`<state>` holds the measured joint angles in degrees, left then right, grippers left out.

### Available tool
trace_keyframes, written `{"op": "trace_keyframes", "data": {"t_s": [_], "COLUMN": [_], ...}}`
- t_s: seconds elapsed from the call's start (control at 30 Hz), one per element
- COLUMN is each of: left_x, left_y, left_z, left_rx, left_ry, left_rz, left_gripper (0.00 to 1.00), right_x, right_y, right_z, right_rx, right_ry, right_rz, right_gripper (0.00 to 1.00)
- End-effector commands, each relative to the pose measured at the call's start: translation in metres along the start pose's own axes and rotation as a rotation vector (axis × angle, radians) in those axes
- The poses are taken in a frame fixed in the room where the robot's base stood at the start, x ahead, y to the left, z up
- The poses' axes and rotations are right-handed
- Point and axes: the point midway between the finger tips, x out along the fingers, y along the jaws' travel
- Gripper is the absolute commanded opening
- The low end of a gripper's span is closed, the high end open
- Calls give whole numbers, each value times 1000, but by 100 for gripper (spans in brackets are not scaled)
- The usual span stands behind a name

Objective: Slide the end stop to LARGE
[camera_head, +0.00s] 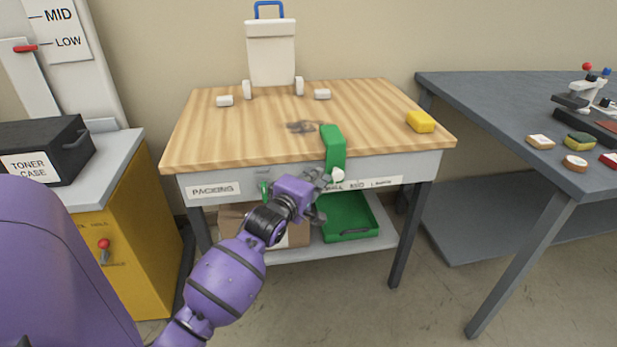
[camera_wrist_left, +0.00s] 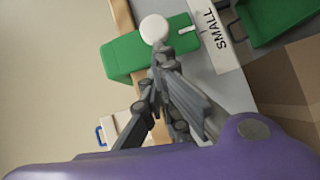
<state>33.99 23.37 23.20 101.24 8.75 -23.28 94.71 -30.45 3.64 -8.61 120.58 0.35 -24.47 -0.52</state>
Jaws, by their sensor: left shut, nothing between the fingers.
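The end stop is a green block (camera_head: 334,142) hanging over the front edge of the packing table, with a white knob (camera_head: 338,174) low on its front. It stands at the left end of a label strip (camera_head: 385,182), by SMALL; LARGE is at the strip's right end. My left gripper (camera_head: 324,180) is shut and empty, just left of the knob. In the left wrist view the fingertips (camera_wrist_left: 160,52) are close by the knob (camera_wrist_left: 154,28), in front of the green block (camera_wrist_left: 125,58); I cannot tell whether they touch it. The word SMALL (camera_wrist_left: 215,28) shows there. My right gripper is not in view.
A green tray (camera_head: 352,233) and a cardboard box (camera_head: 236,226) sit on the lower shelf. A grey table (camera_head: 480,100) stands at right.

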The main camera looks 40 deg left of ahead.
Motion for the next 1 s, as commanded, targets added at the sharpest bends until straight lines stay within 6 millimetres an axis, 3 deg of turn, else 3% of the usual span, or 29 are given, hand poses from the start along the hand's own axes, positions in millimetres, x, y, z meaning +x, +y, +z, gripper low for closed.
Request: {"op": "trace_keyframes", "data": {"t_s": [0.3,0.47,0.83,1.0], "left_x": [0,7,58,80], "left_y": [0,4,20,24], "left_z": [1,11,80,108], "left_rx": [-1,-5,-8,-6], "left_ry": [-1,-1,-2,-2], "left_rz": [1,3,4,3], "left_gripper": [0,0,0,0], "right_x": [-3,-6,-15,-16], "right_y": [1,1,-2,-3], "right_z": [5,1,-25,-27], "right_rx": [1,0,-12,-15], "right_ry": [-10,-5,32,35], "right_rz": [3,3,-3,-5], "right_gripper": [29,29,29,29]}}
